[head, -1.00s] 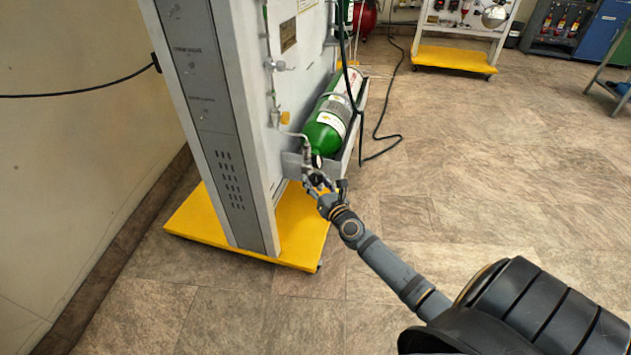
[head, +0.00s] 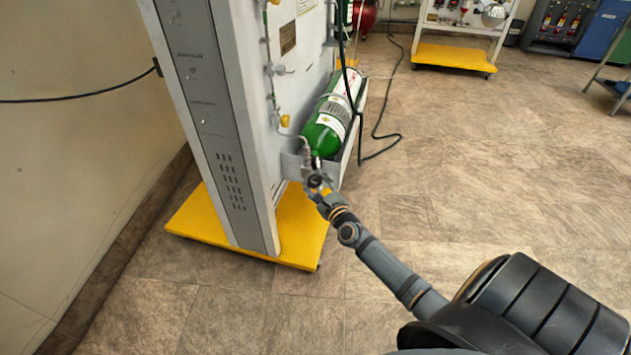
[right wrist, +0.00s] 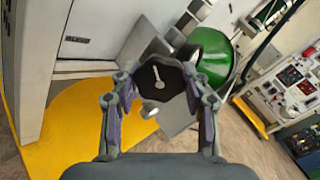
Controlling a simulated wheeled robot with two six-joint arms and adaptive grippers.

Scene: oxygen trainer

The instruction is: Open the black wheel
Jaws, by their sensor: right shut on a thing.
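The black wheel (right wrist: 160,80) is a dark, lobed knob with a pale marking on its face, seen head-on in the right wrist view. It sits at the valve end of the green cylinder (head: 325,130), which also shows in the right wrist view (right wrist: 213,58). My right gripper (head: 317,180) is at the cylinder's valve end, and its two fingers (right wrist: 160,92) stand on either side of the wheel, shut on it. In the head view the wheel is mostly hidden by the gripper. My left gripper is not in view.
The cylinder lies in a grey tray (head: 344,165) on the side of a tall grey panel (head: 215,120) with a yellow base (head: 300,235). A black hose (head: 357,120) hangs beside the cylinder. The floor to the right is open.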

